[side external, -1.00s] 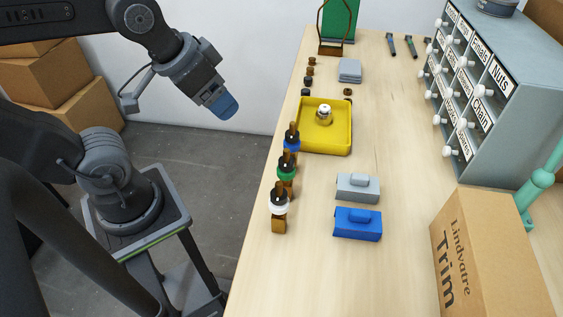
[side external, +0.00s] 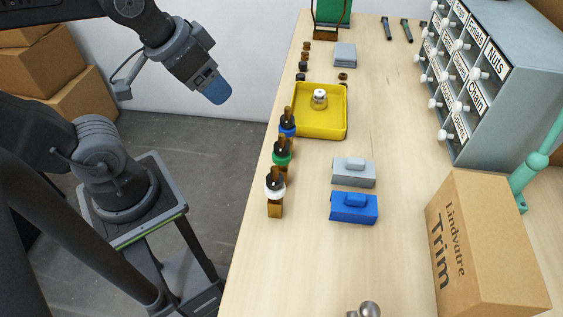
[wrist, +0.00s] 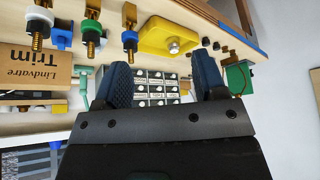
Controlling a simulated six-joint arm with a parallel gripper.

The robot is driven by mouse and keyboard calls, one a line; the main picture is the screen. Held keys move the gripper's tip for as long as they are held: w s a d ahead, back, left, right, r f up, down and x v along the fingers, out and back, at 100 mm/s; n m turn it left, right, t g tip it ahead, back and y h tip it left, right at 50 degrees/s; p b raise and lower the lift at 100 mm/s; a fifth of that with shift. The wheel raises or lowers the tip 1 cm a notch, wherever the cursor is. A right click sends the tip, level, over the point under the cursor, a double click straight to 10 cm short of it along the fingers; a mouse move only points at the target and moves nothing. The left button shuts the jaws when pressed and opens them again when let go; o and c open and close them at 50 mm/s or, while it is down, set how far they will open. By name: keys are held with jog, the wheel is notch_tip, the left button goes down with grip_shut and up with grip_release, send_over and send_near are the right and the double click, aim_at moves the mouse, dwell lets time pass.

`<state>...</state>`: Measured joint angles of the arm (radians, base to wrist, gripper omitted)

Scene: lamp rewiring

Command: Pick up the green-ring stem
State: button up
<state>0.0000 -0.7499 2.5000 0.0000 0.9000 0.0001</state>
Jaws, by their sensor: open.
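The green-ring stem (side external: 282,156) stands upright near the left edge of the workbench, between the white-ring stem (side external: 274,188) and the blue-ring stem (side external: 287,126). In the wrist view, the green-ring stem (wrist: 91,30) shows at the upper left, with the white-ring stem (wrist: 38,22) and blue-ring stem (wrist: 130,40) on either side. My gripper (side external: 219,94) is open and empty, off the bench's left side, well apart from the stems. In the wrist view, nothing is between its blue fingers (wrist: 160,65).
A yellow tray (side external: 342,128) holding a small metal part lies behind the stems. A grey block (side external: 354,174) and blue block (side external: 354,208) sit to their right. A carton (side external: 485,245) and drawer cabinet (side external: 490,110) stand farther right.

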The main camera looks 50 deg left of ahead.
jog(key=w+d+r+m+g, duration=0.2)
jog(key=w+d+r+m, duration=0.15)
jog(key=m, duration=0.35)
jog(key=m+g, duration=0.4)
jog(key=m, duration=0.7)
send_over(282, 145)
notch_tip(282, 145, down, 8)
jog(key=shift+a+r, duration=0.1)
jog(key=shift+r, duration=0.05)
jog(key=shift+w+a+f, duration=0.15)
jog(key=shift+f, duration=2.6)
grip_shut()
